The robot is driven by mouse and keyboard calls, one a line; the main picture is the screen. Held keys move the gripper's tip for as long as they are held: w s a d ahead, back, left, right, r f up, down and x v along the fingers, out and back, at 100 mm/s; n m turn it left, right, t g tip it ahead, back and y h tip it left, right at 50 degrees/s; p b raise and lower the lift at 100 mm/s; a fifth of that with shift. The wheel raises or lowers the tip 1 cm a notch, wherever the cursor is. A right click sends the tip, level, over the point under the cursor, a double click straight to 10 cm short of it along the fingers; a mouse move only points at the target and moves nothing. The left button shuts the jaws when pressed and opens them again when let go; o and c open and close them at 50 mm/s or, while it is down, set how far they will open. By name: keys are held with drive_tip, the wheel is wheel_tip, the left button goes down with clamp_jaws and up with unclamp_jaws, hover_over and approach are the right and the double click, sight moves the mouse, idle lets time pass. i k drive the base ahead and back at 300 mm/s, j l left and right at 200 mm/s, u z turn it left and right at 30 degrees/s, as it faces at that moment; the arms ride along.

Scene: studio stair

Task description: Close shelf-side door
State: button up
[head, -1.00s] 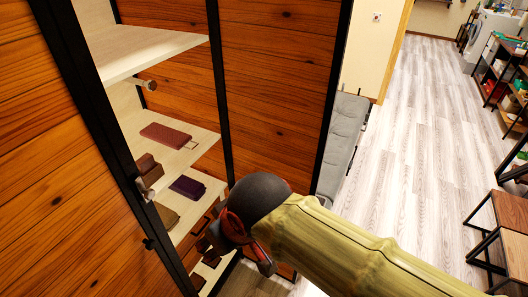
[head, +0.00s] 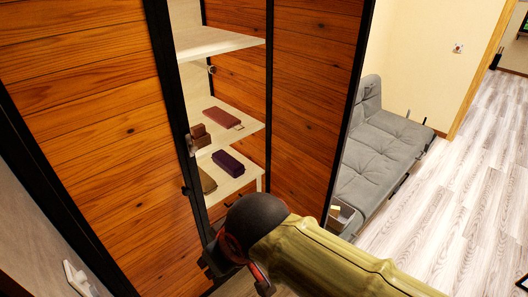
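A tall cabinet with orange-brown wood panels and black frames stands open in front of me. Its pale shelves (head: 222,137) show through a narrow gap. A wide wood panel (head: 90,110) with a black edge is left of the gap. Another black-edged wood panel (head: 312,110) stands right of the shelves; I cannot tell for certain which panel is the shelf-side door. My gripper (head: 235,270) is low in the middle, in front of the gap's lower end. My dark wrist hides much of it, and I cannot tell whether it touches the cabinet or how far its fingers are apart.
The shelves hold a reddish flat case (head: 222,118), a purple box (head: 229,162) and brown items. A grey couch (head: 385,150) stands right of the cabinet. A grey surface with a white handle (head: 78,278) is at the lower left. Pale wood floor (head: 465,190) is clear at right.

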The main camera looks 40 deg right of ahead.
sight(317, 48)
drive_tip(key=l+u, duration=0.3)
drive_tip(key=l, duration=0.2)
drive_tip(key=k+l+u, duration=0.15)
drive_tip(key=l+u, duration=0.2)
drive_tip(key=k+l+u, duration=0.15)
drive_tip(key=l+u, duration=0.15)
drive_tip(key=l, duration=0.25)
drive_tip(key=k+l, duration=0.15)
drive_tip(key=l, duration=0.2)
drive_tip(key=k+l, duration=0.1)
drive_tip(key=l, duration=0.25)
drive_tip(key=k+l, duration=0.15)
drive_tip(key=l, duration=0.25)
drive_tip(key=k+l, duration=0.15)
drive_tip(key=l, duration=0.2)
drive_tip(key=k+l, duration=0.1)
drive_tip(key=l, duration=0.25)
drive_tip(key=k+l, duration=0.15)
drive_tip(key=l, duration=0.2)
drive_tip(key=k+l, duration=0.15)
drive_tip(key=l, duration=0.2)
drive_tip(key=k, duration=0.1)
drive_tip(key=j, duration=0.35)
drive_tip(key=k+j+u, duration=0.15)
drive_tip(key=j, duration=0.2)
